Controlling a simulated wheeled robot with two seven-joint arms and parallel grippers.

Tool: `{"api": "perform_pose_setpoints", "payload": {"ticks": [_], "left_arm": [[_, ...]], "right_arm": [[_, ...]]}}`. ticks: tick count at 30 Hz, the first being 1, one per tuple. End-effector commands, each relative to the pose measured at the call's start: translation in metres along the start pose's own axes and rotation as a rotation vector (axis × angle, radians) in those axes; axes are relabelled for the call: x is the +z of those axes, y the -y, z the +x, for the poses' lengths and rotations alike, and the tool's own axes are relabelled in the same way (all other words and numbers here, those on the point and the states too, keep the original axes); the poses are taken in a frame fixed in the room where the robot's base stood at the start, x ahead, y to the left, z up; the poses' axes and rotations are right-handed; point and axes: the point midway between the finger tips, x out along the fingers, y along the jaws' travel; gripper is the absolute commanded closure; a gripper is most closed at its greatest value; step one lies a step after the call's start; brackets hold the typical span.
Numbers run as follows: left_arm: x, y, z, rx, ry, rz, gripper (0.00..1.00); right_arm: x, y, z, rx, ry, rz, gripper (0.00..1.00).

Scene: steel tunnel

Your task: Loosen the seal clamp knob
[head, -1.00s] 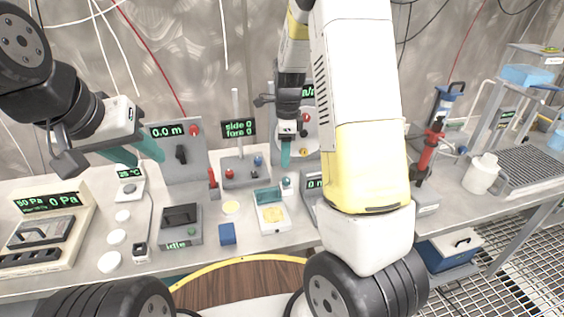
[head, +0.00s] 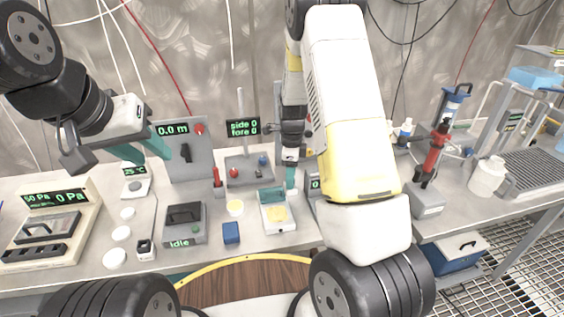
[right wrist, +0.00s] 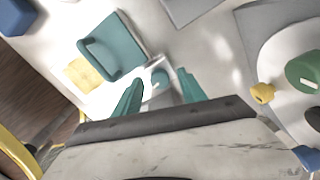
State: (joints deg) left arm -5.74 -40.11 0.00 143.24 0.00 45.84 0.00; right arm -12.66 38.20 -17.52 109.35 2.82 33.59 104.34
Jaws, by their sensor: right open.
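I cannot single out the seal clamp knob with certainty. In the right wrist view, a round pale plate at the right edge carries a small yellow knob (right wrist: 262,92) and a larger green knob (right wrist: 304,72). My right gripper (head: 290,177) is open, pointing down over the bench behind the teal-topped tray (head: 276,212). In the wrist view its teal fingers (right wrist: 160,96) stand apart, with a small white fitting (right wrist: 158,72) just beyond and between them; contact is unclear. My left gripper (head: 146,151) is open and empty above the left of the bench. My right arm hides part of the upright panel behind it.
A grey panel (head: 186,140) reading "0.0 m" and a joystick box (head: 247,172) stand at the back. A dark-lidded box (head: 185,224), a blue block (head: 231,232) and white discs (head: 122,233) lie forward. A red pump (head: 435,150) and white jug (head: 487,177) are right.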

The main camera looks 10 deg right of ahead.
Motion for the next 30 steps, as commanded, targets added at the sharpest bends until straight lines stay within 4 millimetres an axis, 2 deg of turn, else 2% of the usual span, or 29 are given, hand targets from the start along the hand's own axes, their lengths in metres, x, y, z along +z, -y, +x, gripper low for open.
{"api": "perform_pose_setpoints", "payload": {"ticks": [2, 9, 20, 30], "left_arm": [[0.0, 0.0, 0.0, 0.0, 0.0, 0.0, 0.64], [0.0, 0.0, 0.0, 0.0, 0.0, 0.0, 0.64], [0.0, 0.0, 0.0, 0.0, 0.0, 0.0, 0.64], [0.0, 0.0, 0.0, 0.0, 0.0, 0.0, 0.64]], "right_arm": [[0.0001, -0.0001, -0.0002, 0.0, 0.0, 0.0, 0.51], [0.0002, 0.0, -0.0004, 0.0, 0.0, -0.001, 0.99], [0.0003, 0.0001, -0.0007, 0.0, 0.0, -0.033, 1.0], [0.0003, 0.0002, -0.0008, -0.001, 0.0, -0.244, 1.0]]}}
